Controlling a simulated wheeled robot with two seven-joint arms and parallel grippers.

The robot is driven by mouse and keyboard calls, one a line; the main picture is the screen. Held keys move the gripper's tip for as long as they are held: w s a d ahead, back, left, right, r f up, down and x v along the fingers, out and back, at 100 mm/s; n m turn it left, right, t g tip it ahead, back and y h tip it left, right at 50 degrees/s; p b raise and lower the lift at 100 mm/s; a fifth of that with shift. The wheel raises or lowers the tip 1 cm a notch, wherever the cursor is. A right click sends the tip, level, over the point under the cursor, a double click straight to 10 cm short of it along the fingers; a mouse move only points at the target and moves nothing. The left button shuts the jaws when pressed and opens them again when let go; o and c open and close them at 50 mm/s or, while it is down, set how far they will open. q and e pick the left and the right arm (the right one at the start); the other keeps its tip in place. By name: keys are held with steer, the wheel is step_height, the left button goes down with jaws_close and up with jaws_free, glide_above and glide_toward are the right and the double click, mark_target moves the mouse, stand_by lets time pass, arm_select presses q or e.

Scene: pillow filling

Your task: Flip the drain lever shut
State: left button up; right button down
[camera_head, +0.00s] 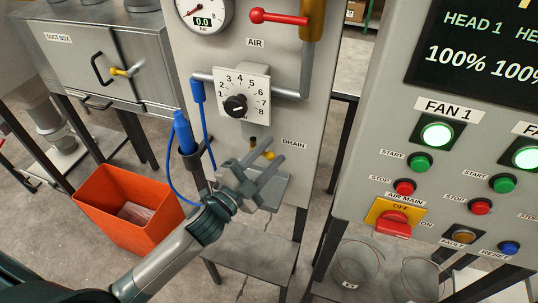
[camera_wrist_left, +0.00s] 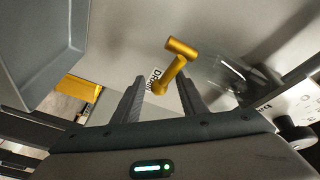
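The drain lever (camera_wrist_left: 180,64) is a small yellow lever with a knobbed end, beside the DRAIN label in the left wrist view. In the head view its yellow knob (camera_head: 269,155) shows just below and left of the DRAIN label, partly hidden by my gripper. My left gripper (camera_head: 265,168) is in front of the lever. In the left wrist view its two fingers (camera_wrist_left: 163,90) are apart, with nothing gripped. The lever lies ahead of and partly across the gap; whether a finger touches it I cannot tell. My right gripper is not in view.
Above are a numbered dial (camera_head: 235,105), a red AIR lever (camera_head: 280,17) and a gauge (camera_head: 205,12) reading 0.0. A blue nozzle (camera_head: 184,132) with a hose hangs left of the drain. An orange bin (camera_head: 118,212) stands lower left. A control panel (camera_head: 375,150) stands at right.

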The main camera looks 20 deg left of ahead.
arm_select(q)
steer(key=shift+s, duration=0.1)
